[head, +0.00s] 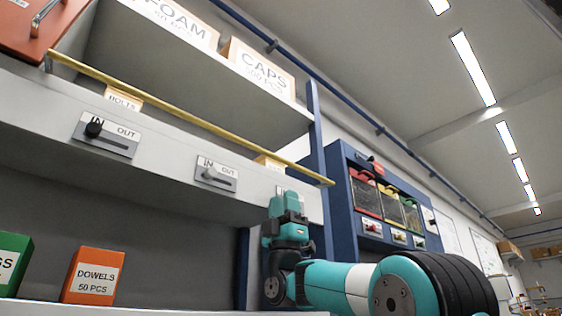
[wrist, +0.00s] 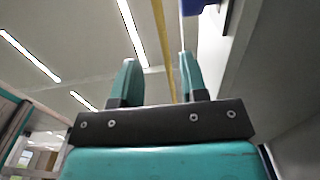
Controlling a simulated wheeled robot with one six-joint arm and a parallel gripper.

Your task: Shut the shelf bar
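The shelf bar is a long yellow rod (head: 190,119) running along the front of the upper shelf. It slopes down in the head view from a bracket at upper left to the blue upright at right, its right end slightly past the post. My gripper (head: 287,200) points up below the bar's right part, apart from it as far as I can tell. In the wrist view the gripper (wrist: 158,78) is open and empty, its teal fingers apart. The yellow bar (wrist: 165,45) shows beyond the gap, nearer the right finger. Whether the bar's end is latched is not clear.
Boxes marked FOAM (head: 182,22) and CAPS (head: 260,68) stand on the shelf above. The grey front panel holds IN/OUT sliders (head: 106,134) (head: 216,173). An orange DOWELS box (head: 93,275) stands below. A blue cabinet with coloured bins (head: 367,195) is at right.

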